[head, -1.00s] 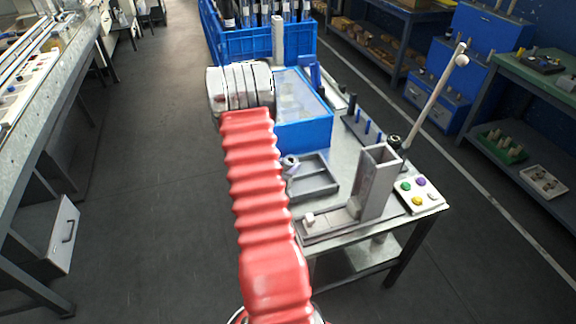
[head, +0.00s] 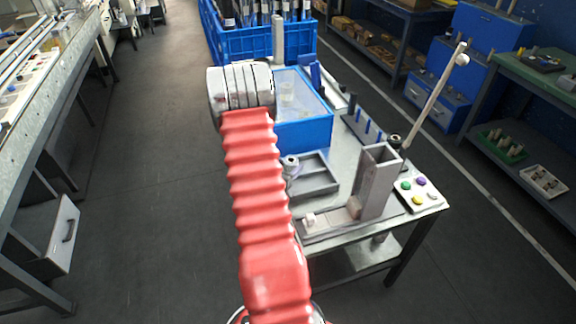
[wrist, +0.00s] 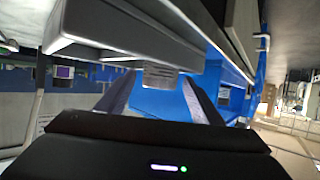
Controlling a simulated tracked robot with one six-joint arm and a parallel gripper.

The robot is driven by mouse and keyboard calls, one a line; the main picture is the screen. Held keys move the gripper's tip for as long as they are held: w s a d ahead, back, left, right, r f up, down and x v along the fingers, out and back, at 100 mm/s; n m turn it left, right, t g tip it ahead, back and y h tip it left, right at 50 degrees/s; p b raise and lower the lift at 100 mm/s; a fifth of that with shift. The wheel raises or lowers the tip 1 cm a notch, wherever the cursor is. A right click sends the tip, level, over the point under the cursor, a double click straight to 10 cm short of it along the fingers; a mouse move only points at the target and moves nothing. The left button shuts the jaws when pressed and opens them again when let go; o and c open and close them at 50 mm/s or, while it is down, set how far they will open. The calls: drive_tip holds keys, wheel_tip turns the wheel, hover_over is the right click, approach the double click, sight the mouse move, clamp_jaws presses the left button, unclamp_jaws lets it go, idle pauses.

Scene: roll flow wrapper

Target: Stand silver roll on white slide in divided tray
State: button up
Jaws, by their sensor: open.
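The grey divided tray (head: 318,183) lies on the metal table, just right of my red arm in the head view. A small silver roll (head: 291,161) shows at its left back corner, partly covered by my arm. A small whitish block (head: 310,219), perhaps the white slide, sits at the left end of a low metal track in front of the tray. My gripper (wrist: 160,98) is open in the wrist view, its two fingers apart. A small grey ridged piece shows beyond the fingers; I cannot tell what it is. The head view hides my fingers behind my arm.
A tall grey chute (head: 377,182) rises at the track's right end, beside a panel of coloured buttons (head: 419,196). A blue box (head: 303,132) stands behind the tray, with a rack of blue pegs (head: 364,130) to its right. The floor left of the table is clear.

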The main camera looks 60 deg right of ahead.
drive_tip(key=v, duration=1.2)
idle(0.6)
